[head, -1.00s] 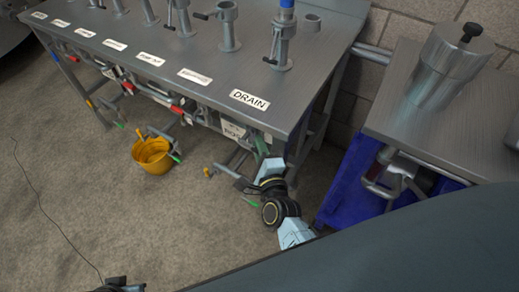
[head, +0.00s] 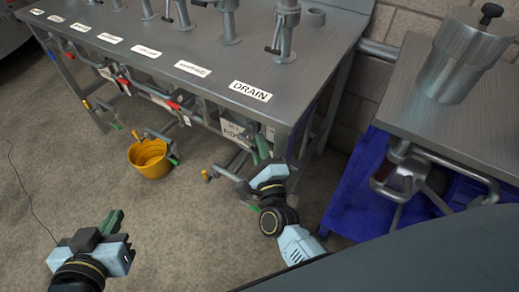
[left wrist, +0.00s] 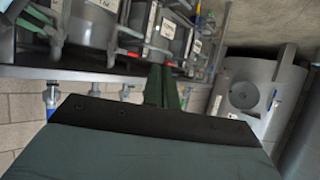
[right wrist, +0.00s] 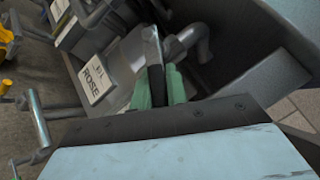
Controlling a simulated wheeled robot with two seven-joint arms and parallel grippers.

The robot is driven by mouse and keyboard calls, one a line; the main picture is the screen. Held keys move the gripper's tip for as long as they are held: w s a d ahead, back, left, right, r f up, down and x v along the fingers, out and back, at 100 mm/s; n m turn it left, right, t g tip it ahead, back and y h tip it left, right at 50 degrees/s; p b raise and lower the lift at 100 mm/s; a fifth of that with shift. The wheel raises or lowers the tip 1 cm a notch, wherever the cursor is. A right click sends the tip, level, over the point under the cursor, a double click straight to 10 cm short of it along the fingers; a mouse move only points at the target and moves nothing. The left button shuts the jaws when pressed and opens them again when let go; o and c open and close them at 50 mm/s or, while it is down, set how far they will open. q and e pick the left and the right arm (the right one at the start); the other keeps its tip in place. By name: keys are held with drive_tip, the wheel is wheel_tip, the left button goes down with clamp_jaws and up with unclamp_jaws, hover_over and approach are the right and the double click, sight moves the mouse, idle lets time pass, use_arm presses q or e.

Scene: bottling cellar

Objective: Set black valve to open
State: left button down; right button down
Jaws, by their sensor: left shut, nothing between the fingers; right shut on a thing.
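The black valve's handle (right wrist: 151,48) shows in the right wrist view as a dark lever beside a grey pipe elbow (right wrist: 195,38). My right gripper (right wrist: 160,82) is shut on this lever, its green fingers hiding the lower part. In the head view my right gripper (head: 264,150) is at the bench's front right corner, below the DRAIN label (head: 251,91), and the lever cannot be made out. My left gripper (head: 112,222) is shut and empty, over open floor at the lower left. Its green fingers also show in the left wrist view (left wrist: 163,88).
A yellow bucket (head: 150,165) hangs or stands below the bench (head: 200,45); I cannot tell which. A ROSE sign (right wrist: 96,78) is left of my right fingers. A second table (head: 420,125) with a metal canister (head: 462,62) stands right, above a blue crate (head: 350,195).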

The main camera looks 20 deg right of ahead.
use_arm(q)
wheel_tip(320, 180, up, 15)
drive_tip(key=d+t+h+b, duration=0.3)
drive_tip(key=t, duration=0.7)
drive_tip(key=shift+w+t+h+b, duration=0.2)
drive_tip(key=shift+t+h+b, duration=0.1)
drive_tip(key=shift+h+b, duration=0.1)
use_arm(e)
drive_tip(key=shift+w+a+f+m+t+h, duration=0.15)
drive_tip(key=shift+f+m+t+h, duration=0.35)
drive_tip(key=shift+m, duration=0.4)
drive_tip(key=shift+r, duration=0.1)
use_arm(q)
drive_tip(key=shift+f, duration=0.1)
use_arm(e)
drive_tip(key=c, duration=1.4)
unclamp_jaws()
